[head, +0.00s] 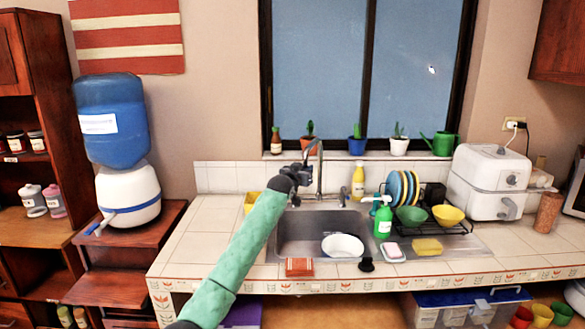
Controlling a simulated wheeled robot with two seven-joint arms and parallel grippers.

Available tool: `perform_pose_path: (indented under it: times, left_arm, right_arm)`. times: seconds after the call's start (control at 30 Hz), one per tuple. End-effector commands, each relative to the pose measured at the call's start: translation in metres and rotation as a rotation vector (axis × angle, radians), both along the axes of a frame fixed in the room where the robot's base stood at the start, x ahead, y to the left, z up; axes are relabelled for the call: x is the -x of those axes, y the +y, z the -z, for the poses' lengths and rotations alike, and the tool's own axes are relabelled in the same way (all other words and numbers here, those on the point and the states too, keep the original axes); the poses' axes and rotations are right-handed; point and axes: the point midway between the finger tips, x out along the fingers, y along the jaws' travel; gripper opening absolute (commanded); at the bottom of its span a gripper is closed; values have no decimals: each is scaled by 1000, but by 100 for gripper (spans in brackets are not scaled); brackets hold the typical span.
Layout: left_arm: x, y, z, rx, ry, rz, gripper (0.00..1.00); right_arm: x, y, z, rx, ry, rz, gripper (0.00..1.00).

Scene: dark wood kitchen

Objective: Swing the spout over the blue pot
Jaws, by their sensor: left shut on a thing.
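The metal tap spout (320,158) rises behind the sink and arches over, its bend pointing left. My left gripper (304,174) is at the left side of the tap, shut on the spout; the dark gripper body hides the exact contact. My green-sleeved left arm reaches up to it from the bottom left. A small blue pot (357,146) with a cactus stands on the windowsill, behind and right of the tap. No other blue pot shows; the sink (300,230) holds a white bowl (343,246). My right gripper is not in view.
A yellow bottle (358,182) stands right of the tap. A green soap bottle (383,218) and a dish rack with bowls and plates (397,187) are further right. A red-brown sponge (299,267) lies at the sink's front edge. The counter left of the sink is mostly clear.

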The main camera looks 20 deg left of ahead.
Motion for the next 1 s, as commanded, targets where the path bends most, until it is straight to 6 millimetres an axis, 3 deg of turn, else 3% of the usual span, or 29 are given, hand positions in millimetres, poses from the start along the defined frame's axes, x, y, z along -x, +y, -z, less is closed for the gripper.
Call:
perform_pose_path:
  times: [0.2, 0.5, 0.7, 1.0]
  left_arm:
    - [-2, -50, 1, 1, 0, 3, 0]
    - [-15, -99, 1, -1, 0, 2, 0]
    - [-22, -116, 1, -1, 1, 1, 0]
    - [-27, -125, -1, -1, -1, 1, 0]
  right_arm:
    - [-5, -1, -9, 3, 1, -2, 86]
    - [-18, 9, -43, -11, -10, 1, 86]
    - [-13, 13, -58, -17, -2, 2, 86]
    - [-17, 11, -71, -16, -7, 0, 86]
